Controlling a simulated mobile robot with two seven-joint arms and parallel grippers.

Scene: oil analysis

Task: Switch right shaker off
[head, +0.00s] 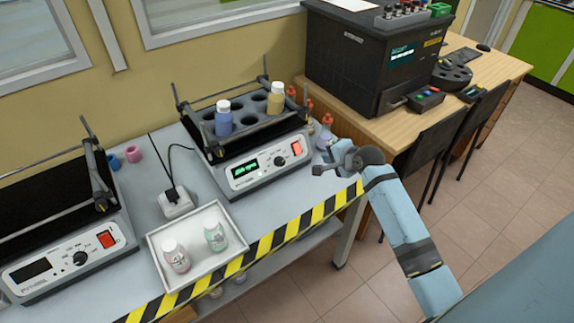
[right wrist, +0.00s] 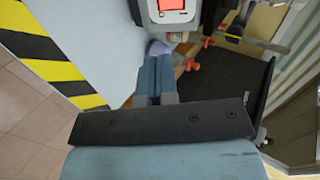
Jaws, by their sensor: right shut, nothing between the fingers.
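The right shaker (head: 258,170) stands on the grey bench with its green display lit. Its red power switch (head: 296,148) is at the right end of the front panel and looks lit. The switch also shows at the top edge of the right wrist view (right wrist: 172,4). My right gripper (head: 317,170) is to the right of the shaker's front panel, apart from the switch. In the right wrist view its fingers (right wrist: 157,62) are shut together and empty, pointing toward the shaker's side. My left gripper is not in view.
Flasks with red stoppers (head: 326,132) stand close behind my right gripper. The left shaker (head: 70,262) has a dark display. A white tray (head: 158,238) holds two bottles.

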